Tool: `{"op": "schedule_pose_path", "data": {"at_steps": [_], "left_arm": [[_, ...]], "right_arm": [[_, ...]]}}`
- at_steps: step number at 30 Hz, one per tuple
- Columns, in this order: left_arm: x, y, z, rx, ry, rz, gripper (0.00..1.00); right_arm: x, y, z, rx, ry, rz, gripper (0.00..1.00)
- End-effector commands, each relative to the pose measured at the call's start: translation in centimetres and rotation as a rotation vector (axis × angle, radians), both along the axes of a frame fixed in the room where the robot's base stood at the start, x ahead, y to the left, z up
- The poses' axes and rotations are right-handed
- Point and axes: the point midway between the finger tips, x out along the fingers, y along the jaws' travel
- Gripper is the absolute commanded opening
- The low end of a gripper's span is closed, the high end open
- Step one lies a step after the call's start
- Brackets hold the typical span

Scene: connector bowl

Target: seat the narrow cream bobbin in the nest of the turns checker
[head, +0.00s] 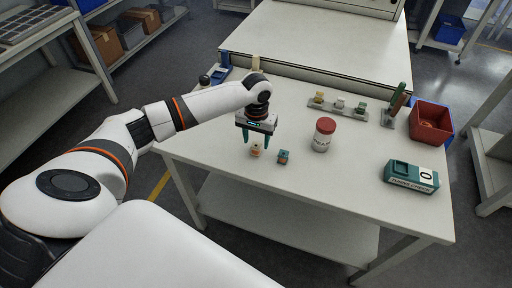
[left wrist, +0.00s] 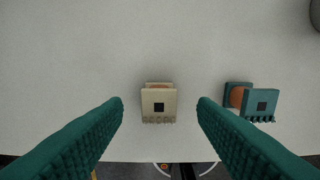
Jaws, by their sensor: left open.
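A cream bobbin (head: 255,151) with copper-coloured winding stands on the table near its front edge. In the left wrist view the cream bobbin (left wrist: 158,104) sits between my fingers with a gap on each side. My left gripper (head: 257,142) is open, fingers pointing down, just above and around it, holding nothing. A teal bobbin (head: 284,156) stands close on its right, also in the left wrist view (left wrist: 262,104), beyond the right finger. The turns checker (head: 411,177), a teal box with a display reading 0, lies at the table's right; its nest (head: 400,167) looks empty. My right gripper is out of view.
A red-lidded white jar (head: 323,135) stands between the bobbins and the checker. A grey rack (head: 338,110) with several small pieces lies behind it. A red bin (head: 429,122) is at the back right. Table between jar and checker is clear.

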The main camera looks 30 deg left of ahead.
Motion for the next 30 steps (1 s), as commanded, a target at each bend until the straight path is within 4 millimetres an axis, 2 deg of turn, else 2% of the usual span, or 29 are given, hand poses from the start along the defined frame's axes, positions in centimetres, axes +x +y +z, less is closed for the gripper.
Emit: {"op": "schedule_pose_path", "data": {"at_steps": [3, 6, 13, 14, 22, 30], "left_arm": [[-0.2, 0.0, -1.7, 0.001, 0.002, 0.001, 0.53], [-0.2, 0.0, -2.5, 0.001, 0.000, -0.001, 0.53], [-0.2, 0.0, -2.7, 0.001, -0.001, -0.001, 0.53], [-0.2, 0.0, -2.7, 0.001, -0.001, -0.001, 0.51], [-0.2, 0.0, -2.7, 0.001, -0.001, -0.001, 0.07], [-0.1, 0.0, -2.5, 0.001, -0.002, -0.001, 0.05]], "right_arm": [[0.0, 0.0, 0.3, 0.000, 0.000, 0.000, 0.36], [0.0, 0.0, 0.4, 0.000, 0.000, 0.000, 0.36], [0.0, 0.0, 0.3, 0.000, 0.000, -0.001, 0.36], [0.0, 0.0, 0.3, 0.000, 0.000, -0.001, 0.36], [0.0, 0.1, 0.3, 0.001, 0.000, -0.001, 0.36], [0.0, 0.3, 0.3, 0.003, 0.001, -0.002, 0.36]]}}
